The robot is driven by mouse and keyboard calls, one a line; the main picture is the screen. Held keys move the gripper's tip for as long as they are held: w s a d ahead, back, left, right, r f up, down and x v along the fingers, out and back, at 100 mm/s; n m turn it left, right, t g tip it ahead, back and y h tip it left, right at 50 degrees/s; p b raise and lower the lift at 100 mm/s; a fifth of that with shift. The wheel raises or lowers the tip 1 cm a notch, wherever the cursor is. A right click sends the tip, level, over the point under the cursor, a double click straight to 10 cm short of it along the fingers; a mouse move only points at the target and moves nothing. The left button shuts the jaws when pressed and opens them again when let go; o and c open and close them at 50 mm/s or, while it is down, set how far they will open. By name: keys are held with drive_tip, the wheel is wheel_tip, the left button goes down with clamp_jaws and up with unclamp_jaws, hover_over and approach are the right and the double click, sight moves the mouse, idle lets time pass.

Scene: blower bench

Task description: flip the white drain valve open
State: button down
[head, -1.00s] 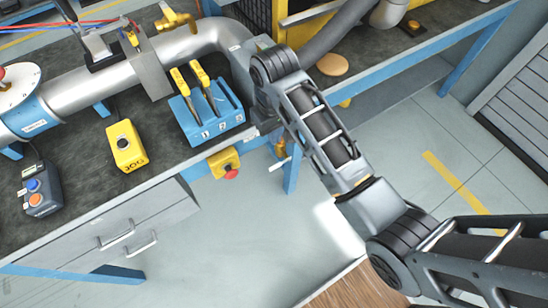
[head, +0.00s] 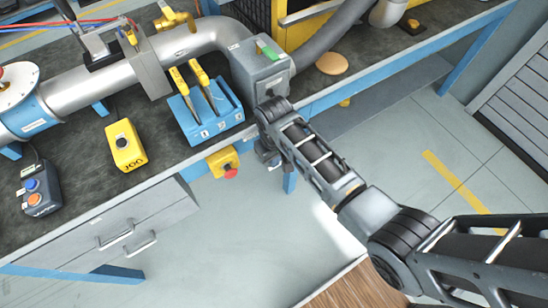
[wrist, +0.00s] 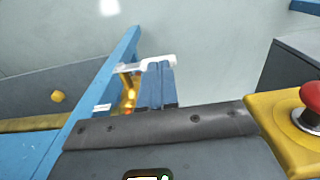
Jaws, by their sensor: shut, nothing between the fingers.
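The white drain valve lever (wrist: 150,63) shows in the wrist view, lying roughly level across the tips of my gripper. Its brass body (wrist: 127,84) is just left of the fingers, beside a blue bench leg. My gripper (wrist: 157,68) is shut and empty, with its two blue fingers side by side. The fingertips overlap the lever in the picture; I cannot tell whether they touch it. In the head view my wrist is low at the bench's front edge and hides the valve.
A yellow box (wrist: 282,135) with a red stop button (wrist: 308,100) is close on the right in the wrist view. The blue bench leg (wrist: 108,82) is close on the left. Above, a grey box (head: 262,70) with a green switch stands on the bench. The floor in front is clear.

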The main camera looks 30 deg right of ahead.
sight(270, 167)
drive_tip(key=shift+a+f+h, duration=0.2)
drive_tip(key=shift+h, duration=0.2)
drive_tip(key=shift+a+f+h, duration=0.4)
drive_tip(key=shift+f+h, duration=0.2)
drive_tip(key=shift+h, duration=0.6)
drive_tip(key=shift+a+f+b, duration=0.15)
drive_tip(key=shift+f+b, duration=0.2)
drive_tip(key=shift+f, duration=0.65)
drive_tip(key=shift+f+b, duration=0.4)
drive_tip(key=shift+f, duration=0.65)
drive_tip(key=d+f+b, duration=0.1)
drive_tip(key=d+f, duration=0.1)
drive_tip(key=f, duration=0.1)
drive_tip(key=shift+b, duration=0.35)
drive_tip(key=shift+r, duration=0.1)
